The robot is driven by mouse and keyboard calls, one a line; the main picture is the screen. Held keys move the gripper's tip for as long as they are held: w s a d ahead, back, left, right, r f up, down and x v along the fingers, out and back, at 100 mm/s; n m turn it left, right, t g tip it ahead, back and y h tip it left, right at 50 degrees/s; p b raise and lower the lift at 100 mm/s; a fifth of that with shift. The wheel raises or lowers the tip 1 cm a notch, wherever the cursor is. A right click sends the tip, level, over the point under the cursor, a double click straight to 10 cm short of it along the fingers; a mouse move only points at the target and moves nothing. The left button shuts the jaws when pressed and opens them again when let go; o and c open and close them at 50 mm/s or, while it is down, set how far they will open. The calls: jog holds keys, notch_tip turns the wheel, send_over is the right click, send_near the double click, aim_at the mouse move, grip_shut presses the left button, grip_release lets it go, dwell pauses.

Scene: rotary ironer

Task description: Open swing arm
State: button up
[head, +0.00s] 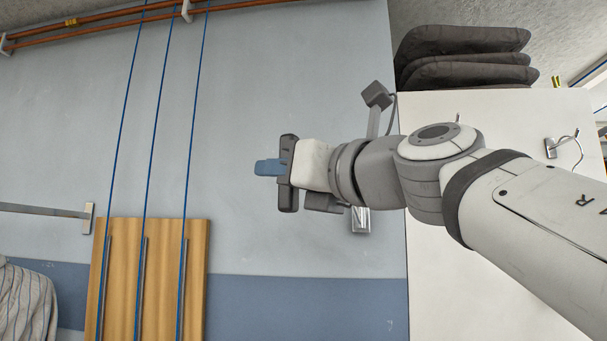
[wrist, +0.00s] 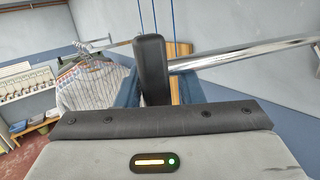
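My gripper (head: 267,168) reaches left at the middle of the head view, with a blue finger at its end. The wrist view shows blue fingers (wrist: 128,92) spread apart at the far edge of the gripper body. A dark upright grip (wrist: 152,70) stands in front of the body, between the blue fingers. A gap shows on its right side; I cannot tell whether it touches a finger. A chrome bar (wrist: 250,54), apparently the swing arm, runs right from behind the grip. In the head view most of this bar is hidden behind my gripper.
A chrome wall plate (head: 361,221) shows below my wrist. A wooden board (head: 197,265) with blue cords stands lower left. A striped shirt (head: 25,300) hangs at far left. Dark folded pads (head: 465,55) lie on a white cabinet (head: 500,115) at right.

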jog(key=shift+s+d+r, duration=0.2)
jog(key=shift+d+r, duration=0.35)
jog(key=shift+d, duration=0.2)
jog(key=s+d+f+b, duration=0.2)
jog(key=d+f+b, duration=0.2)
jog(key=d+b, duration=0.2)
jog(key=shift+d+f, duration=0.25)
jog(key=shift+d, duration=0.5)
jog(key=shift+c, duration=0.3)
